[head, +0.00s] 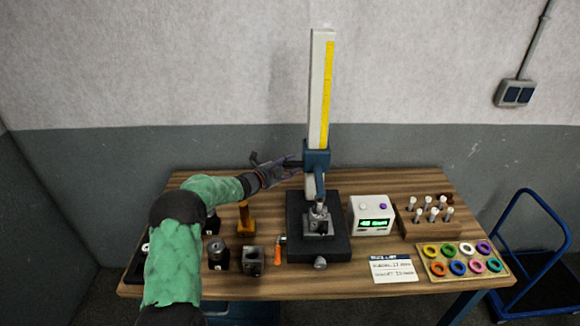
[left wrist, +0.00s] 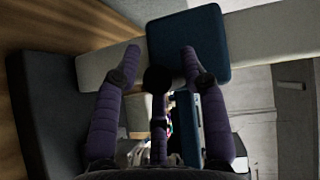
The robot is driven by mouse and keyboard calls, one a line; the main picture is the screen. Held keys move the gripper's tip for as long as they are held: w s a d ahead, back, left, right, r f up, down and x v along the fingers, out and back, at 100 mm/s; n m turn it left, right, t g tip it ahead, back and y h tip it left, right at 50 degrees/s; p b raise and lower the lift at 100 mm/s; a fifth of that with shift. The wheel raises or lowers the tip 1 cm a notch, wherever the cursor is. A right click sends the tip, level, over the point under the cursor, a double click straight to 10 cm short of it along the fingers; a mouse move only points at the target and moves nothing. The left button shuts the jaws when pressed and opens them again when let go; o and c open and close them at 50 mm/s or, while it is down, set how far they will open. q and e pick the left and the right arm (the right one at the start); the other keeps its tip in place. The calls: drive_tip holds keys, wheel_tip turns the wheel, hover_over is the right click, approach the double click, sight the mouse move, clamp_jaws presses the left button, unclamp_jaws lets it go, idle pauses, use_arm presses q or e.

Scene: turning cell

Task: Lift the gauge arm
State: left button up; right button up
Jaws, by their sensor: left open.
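The height gauge has a tall white column (head: 322,90) with a yellow scale, standing on a black base (head: 340,245). Its gauge arm is a blue carriage (head: 317,158) low on the column, with a grey part hanging below it. The carriage also shows as a blue block in the left wrist view (left wrist: 213,45). My left gripper (head: 292,166) is open just left of the carriage. In the left wrist view its purple fingers (left wrist: 160,52) stand either side of a round black knob (left wrist: 158,80). I cannot tell whether they touch it. My right gripper is not in view.
A metal workpiece (head: 319,219) sits on the base under the arm. A readout box (head: 371,215), a pin rack (head: 428,222) and a tray of coloured rings (head: 432,268) stand to the right. Several small metal blocks and an orange-handled tool (head: 278,254) lie left of the base.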

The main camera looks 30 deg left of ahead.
use_arm(q)
drive_tip(key=shift+w, duration=0.1)
drive_tip(key=shift+c, duration=0.2)
clamp_jaws()
wheel_tip(320, 180, up, 36)
drive_tip(key=p, duration=2.2)
drive_tip(key=shift+p, duration=0.35)
drive_tip(key=shift+r, duration=0.25)
drive_tip(key=shift+o, duration=0.2)
unclamp_jaws()
drive_tip(key=shift+w+a, duration=0.1)
drive_tip(key=shift+a, duration=0.05)
